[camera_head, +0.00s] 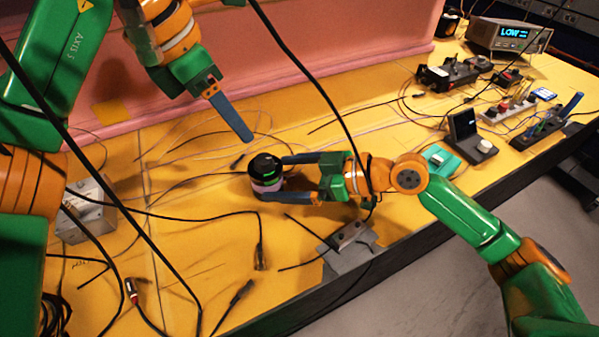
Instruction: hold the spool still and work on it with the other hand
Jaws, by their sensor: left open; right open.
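The spool (265,180), a small cylinder with a black top and a pinkish band, stands upright on the yellow table (190,255) near the middle. My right gripper (279,178) reaches in from the right, low over the table. Its two fingers are apart, one at the far side and one at the near side of the spool's right edge; I cannot tell whether they touch it. My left gripper (238,122) hangs above and behind the spool, pointing down, clear of it. It is open, though only one blue finger shows plainly.
Black cables with plugs (260,255) lie around the spool and cross the view. A grey metal box (85,212) is at the left, a grey bracket (350,250) at the front edge. A pink foam wall (330,35) closes the back. Several devices and a meter (508,36) fill the right.

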